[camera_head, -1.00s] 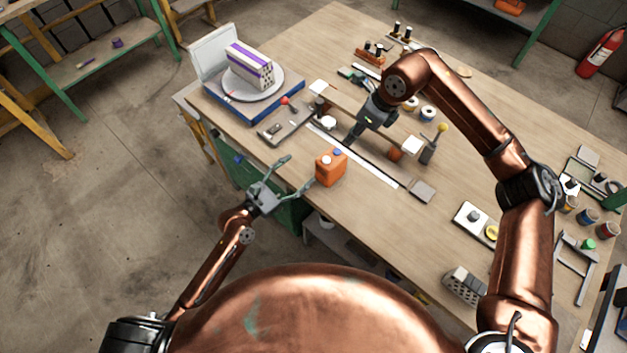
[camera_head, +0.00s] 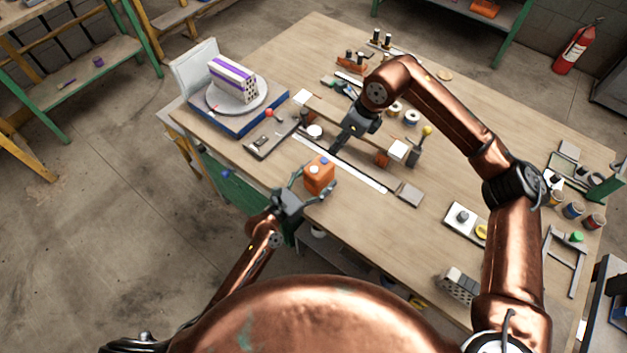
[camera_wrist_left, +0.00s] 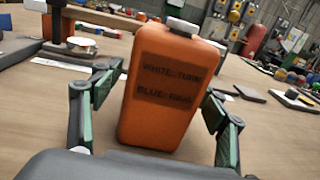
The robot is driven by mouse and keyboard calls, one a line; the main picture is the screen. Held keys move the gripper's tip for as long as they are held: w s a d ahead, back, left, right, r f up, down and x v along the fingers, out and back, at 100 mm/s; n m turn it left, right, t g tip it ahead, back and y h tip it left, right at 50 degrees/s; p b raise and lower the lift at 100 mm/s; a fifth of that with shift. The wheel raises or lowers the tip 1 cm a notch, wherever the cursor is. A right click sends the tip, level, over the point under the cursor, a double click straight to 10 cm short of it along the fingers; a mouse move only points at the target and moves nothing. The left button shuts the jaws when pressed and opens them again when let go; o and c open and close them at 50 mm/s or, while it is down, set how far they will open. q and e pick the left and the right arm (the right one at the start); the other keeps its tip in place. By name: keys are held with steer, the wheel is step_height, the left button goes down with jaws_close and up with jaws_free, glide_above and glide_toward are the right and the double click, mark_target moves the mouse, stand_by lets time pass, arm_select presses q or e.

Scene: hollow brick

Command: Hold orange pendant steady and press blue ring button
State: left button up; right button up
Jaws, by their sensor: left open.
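The orange pendant (camera_head: 319,178) stands upright near the table's front edge, with a white knob and a blue button (camera_head: 323,160) on top. In the left wrist view the pendant (camera_wrist_left: 158,100) fills the middle; its label reads "WHITE: TURN" and "BLUE: RING". The white knob shows there, but I cannot make out the blue button. My left gripper (camera_head: 307,190) is open, one finger on each side of the pendant, with a visible gap at the right. My right gripper (camera_head: 338,143) points down above the table behind the pendant; its finger gap is unclear.
A blue-based turntable (camera_head: 238,112) carries a white and purple hollow brick (camera_head: 232,78) at the back left. A long pale strip (camera_head: 360,177) runs behind the pendant.

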arm_select(q)
steer(key=shift+c, duration=0.2)
steer(key=c, duration=1.5)
steer(key=shift+c, duration=0.2)
arm_select(e)
jaws_close()
stand_by(0.6)
